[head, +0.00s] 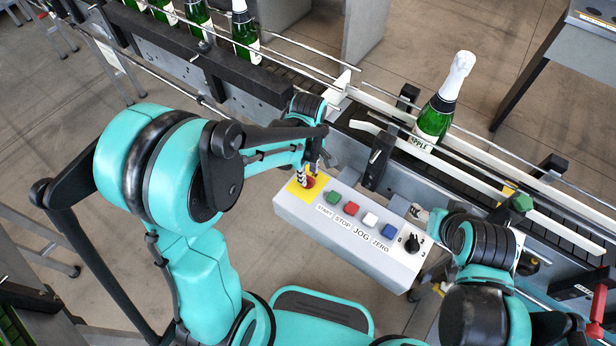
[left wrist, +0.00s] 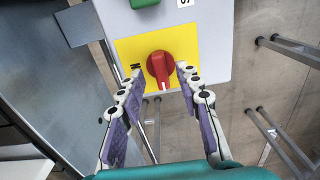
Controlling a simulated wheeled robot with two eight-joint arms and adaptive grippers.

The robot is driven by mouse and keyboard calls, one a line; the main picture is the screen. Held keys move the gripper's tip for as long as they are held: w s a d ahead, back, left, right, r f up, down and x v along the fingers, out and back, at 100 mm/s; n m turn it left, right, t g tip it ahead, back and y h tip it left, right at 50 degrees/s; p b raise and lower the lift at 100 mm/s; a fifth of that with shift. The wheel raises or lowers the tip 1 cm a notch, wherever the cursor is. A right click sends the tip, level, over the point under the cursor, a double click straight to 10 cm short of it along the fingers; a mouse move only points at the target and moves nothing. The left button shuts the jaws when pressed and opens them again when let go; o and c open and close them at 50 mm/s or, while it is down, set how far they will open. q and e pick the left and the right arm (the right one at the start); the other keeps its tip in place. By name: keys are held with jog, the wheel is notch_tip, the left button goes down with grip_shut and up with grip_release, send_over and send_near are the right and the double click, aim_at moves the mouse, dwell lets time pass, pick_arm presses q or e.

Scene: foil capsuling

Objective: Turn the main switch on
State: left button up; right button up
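The main switch is a red rotary knob (left wrist: 160,67) on a yellow plate (left wrist: 125,48) at one end of the control box. Its raised grip points nearly straight down in the left wrist view, with a white mark at its lower end. In the head view the knob (head: 309,182) is partly covered by my left gripper (head: 308,175). In the left wrist view my left gripper (left wrist: 160,74) is open, one finger on each side of the knob, with visible gaps. My right arm is at the lower right of the head view; its fingers are not clear.
The grey control box (head: 345,244) also carries green, red, white and blue buttons and a black selector (head: 411,243). Behind it runs a conveyor with guide rails (head: 480,160) and a green foil-topped bottle (head: 440,105). Several more bottles stand at the upper left.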

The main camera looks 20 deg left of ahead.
pick_arm(q)
jog(key=shift+f, duration=0.9)
grip_shut()
